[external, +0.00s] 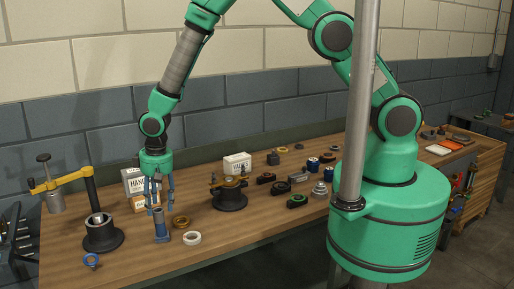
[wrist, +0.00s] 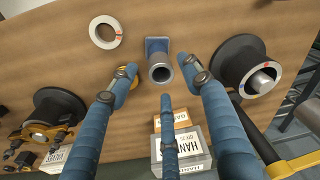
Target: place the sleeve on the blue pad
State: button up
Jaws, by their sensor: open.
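A grey metal sleeve (external: 159,219) stands upright on a small blue pad (external: 163,239) near the table's front edge. In the wrist view the sleeve (wrist: 160,63) shows its open top, and the square pad (wrist: 157,45) shows behind it. My gripper (external: 157,205) is open, pointing down just above the sleeve. In the wrist view the blue fingers of my gripper (wrist: 164,85) are spread around the sleeve's top, with gaps between them and it. Part of the pad is hidden by the sleeve.
A black holder (external: 103,236) with a yellow clamp arm (external: 63,184) stands left. A white ring (external: 192,239) and a brass ring (external: 181,222) lie close right of the sleeve. Boxes (external: 134,183) stand behind; a black fixture (external: 230,199) stands farther right.

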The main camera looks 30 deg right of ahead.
aim_at(162, 210)
notch_tip(162, 210, up, 9)
jog(key=shift+s+d+f+b, duration=0.15)
jog(key=shift+s+d+b, duration=0.15)
jog(key=shift+s+b, duration=0.05)
dwell(0.7)
dwell(0.5)
jog(key=w+d+r+m+t, duration=0.1)
jog(key=w+d+r, duration=0.2)
jog(key=d+r, duration=0.65)
jog(key=w+d+r+m, duration=0.1)
jog(key=w+d+r, duration=0.2)
jog(key=d+r, duration=0.6)
jog(key=w+d+r+m+t, duration=0.1)
jog(key=w+d+r, duration=0.2)
jog(key=d+r, duration=0.6)
jog(key=s+d+r+m+t, duration=0.1)
jog(key=s+d+r, duration=0.2)
jog(key=d, duration=0.6)
jog(key=s+d+r, duration=0.2)
jog(key=s+d, duration=0.1)
jog(key=d, duration=0.5)
jog(key=s+d+r+m+t, duration=0.1)
jog(key=s+d+r+m, duration=0.1)
jog(key=s+d, duration=1)
jog(key=shift+d+r+t+h, duration=0.3)
jog(key=shift+r+h, duration=0.1)
jog(key=shift+r, duration=0.2)
